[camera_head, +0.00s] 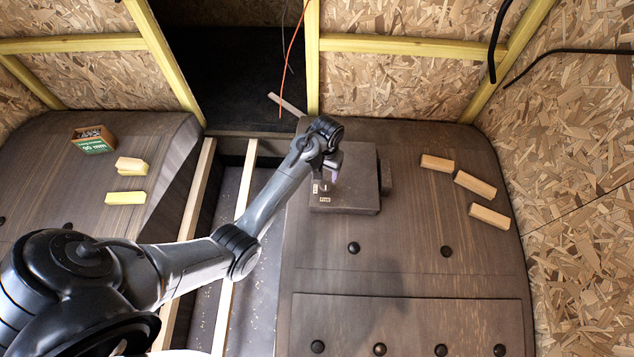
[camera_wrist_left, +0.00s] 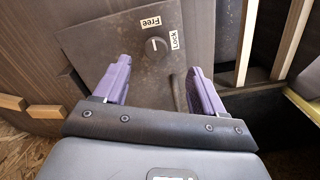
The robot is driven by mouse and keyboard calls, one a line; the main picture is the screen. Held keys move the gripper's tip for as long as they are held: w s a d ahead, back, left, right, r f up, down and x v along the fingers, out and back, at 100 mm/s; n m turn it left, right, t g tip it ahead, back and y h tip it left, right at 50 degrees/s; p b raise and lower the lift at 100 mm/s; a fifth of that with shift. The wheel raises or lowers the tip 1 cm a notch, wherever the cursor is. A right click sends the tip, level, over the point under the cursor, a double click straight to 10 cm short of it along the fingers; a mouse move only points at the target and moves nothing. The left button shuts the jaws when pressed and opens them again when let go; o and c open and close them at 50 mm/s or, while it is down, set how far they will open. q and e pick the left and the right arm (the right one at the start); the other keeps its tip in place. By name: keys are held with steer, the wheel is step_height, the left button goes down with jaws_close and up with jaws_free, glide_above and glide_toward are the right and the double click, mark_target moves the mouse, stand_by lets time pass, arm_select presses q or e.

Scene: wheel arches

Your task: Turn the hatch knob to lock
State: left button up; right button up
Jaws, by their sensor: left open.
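The hatch (camera_head: 362,195) is a dark box-like panel on the right wheel arch. Its round dark knob (camera_wrist_left: 156,47) shows in the left wrist view, with a pale mark on its face. The label "Free" (camera_wrist_left: 151,22) is above the knob and the label "Lock" (camera_wrist_left: 174,40) is to its right. Which label the mark points at is hard to tell. My left gripper (camera_wrist_left: 160,72) has its purple fingers apart, with the knob just beyond the gap between them, apart from both. In the head view the left gripper (camera_head: 328,174) is over the hatch. The right gripper is out of view.
Several wood blocks (camera_head: 475,184) lie on the right arch, and yellowish blocks (camera_head: 126,198) and a small box (camera_head: 93,139) on the left arch. Round dark bolts (camera_head: 354,248) stick up in front of the hatch. Beams (camera_head: 232,245) run between the arches.

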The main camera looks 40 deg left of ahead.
mark_target(326, 185)
arm_select(q)
steer(key=f, duration=0.6)
steer(key=w+f, duration=0.1)
steer(key=f, duration=0.2)
steer(key=shift+w+f, duration=0.1)
steer(key=shift+f, duration=0.25)
steer(key=c, duration=1.1)
steer(key=shift+o, duration=0.2)
